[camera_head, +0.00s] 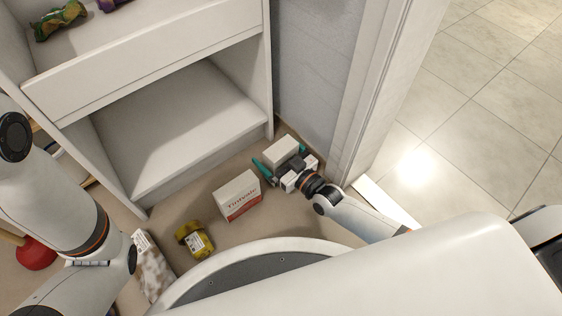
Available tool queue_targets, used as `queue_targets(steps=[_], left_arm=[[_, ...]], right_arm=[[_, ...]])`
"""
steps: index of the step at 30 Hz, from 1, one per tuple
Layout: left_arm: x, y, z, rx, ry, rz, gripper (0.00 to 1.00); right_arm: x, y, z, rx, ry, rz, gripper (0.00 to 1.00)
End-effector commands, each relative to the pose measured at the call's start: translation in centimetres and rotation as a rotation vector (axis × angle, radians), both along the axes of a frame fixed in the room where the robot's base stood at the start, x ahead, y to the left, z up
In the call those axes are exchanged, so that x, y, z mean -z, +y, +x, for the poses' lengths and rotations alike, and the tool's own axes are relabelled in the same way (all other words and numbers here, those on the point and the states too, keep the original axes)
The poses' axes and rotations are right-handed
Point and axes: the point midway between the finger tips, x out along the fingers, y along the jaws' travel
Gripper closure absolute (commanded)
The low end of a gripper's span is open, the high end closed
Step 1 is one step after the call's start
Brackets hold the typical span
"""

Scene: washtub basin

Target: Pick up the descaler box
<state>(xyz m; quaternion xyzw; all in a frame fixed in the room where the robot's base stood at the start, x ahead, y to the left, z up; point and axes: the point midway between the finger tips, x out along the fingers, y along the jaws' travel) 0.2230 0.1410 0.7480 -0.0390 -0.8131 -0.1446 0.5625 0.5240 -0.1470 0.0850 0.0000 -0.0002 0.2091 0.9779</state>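A plain white box (281,151) sits on the floor in the corner by the wall. My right gripper (279,163) is over it, its teal fingers spread wide, one to each side of the box. I cannot tell whether either finger touches it. A white and red box (238,197) with lettering that seems to read "Tinivale" stands left of the gripper, apart from it. No label reading descaler is legible on either box. My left arm comes in at the left, but its gripper is not in view.
A yellow container (195,240) and a whitish patterned packet (152,266) lie nearer my base. A white open cabinet (170,137) stands behind. A red rounded object (36,254) is at far left. A door frame (376,100) is right of the gripper.

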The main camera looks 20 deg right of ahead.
Motion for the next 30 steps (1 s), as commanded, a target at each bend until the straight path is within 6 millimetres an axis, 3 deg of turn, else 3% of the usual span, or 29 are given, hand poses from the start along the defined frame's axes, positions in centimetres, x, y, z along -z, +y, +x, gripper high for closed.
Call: queue_targets(steps=[1,9,20,30], left_arm=[[0.0,0.0,0.0,0.000,0.000,0.000,0.64],[0.0,0.0,0.0,0.000,0.001,0.000,0.64],[-0.7,0.0,0.1,-0.001,0.002,0.000,0.64],[-5.4,0.0,0.1,-0.001,0.003,-0.001,0.64]], right_arm=[[0.0,0.0,0.0,0.000,0.000,0.000,0.07],[0.0,0.0,0.0,0.000,0.001,0.000,0.50],[-0.8,0.0,0.0,0.000,-0.002,0.001,0.50],[-6.1,0.0,-0.1,-0.001,-0.003,0.001,0.50]])
